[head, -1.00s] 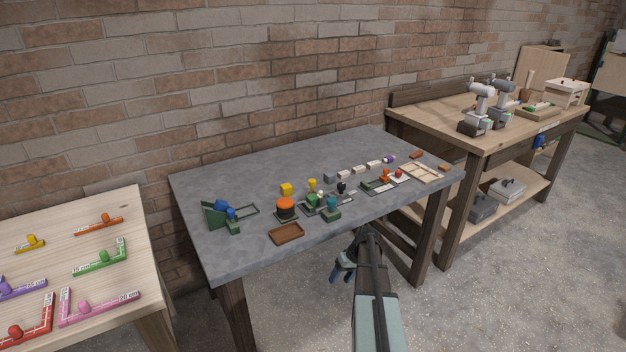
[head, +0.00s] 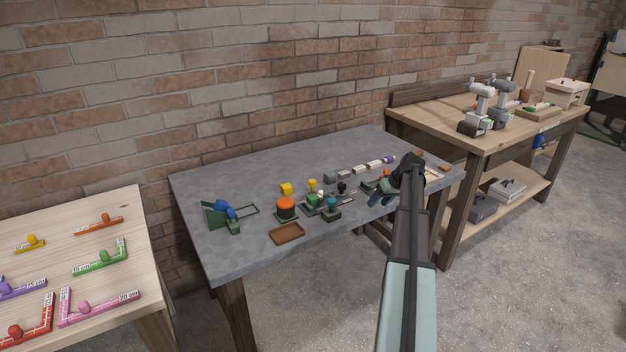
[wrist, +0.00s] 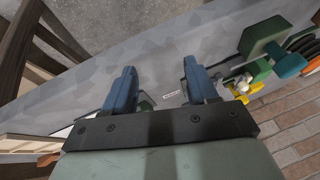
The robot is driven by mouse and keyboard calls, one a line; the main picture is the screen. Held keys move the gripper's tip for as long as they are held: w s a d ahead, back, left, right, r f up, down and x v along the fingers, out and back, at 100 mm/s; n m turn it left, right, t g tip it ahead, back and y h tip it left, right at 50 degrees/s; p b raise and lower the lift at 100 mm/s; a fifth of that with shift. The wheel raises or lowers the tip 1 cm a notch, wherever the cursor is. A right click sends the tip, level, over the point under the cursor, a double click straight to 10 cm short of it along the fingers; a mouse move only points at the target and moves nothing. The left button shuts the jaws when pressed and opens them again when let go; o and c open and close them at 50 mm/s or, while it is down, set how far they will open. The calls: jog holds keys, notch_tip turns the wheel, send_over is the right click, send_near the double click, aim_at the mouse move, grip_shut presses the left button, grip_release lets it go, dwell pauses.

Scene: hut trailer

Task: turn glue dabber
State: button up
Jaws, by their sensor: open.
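I cannot tell for sure which piece is the glue dabber. Small fixtures stand on the grey table (head: 230,262), including a black pot with an orange top (head: 286,206), a teal knob on a green base (head: 331,205), and a green fixture (head: 313,201). The teal knob also shows in the wrist view (wrist: 290,65), to the right of my fingers. My gripper (head: 379,198) is over the table's front right part. Its blue fingers (wrist: 162,72) are apart with nothing held between them; a small white label shows beyond them. My wrist hides part of the table's right end.
A brown tray (head: 286,233) lies near the front edge. A blue and green fixture (head: 226,212) stands at the left. Yellow blocks (head: 286,188) and a row of pale blocks (head: 358,170) are behind.

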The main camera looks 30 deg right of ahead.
jog(key=w+a+r+n+h, duration=0.1)
jog(key=w+a+r, duration=0.6)
jog(key=w+r, duration=0.15)
jog(key=h, duration=0.1)
send_near(312, 180)
jog(key=shift+n+g, duration=0.3)
jog(key=x, duration=0.8)
jog(key=shift+w+f, duration=0.15)
jog(key=shift+w, duration=0.05)
jog(key=shift+c, duration=0.3)
grip_shut()
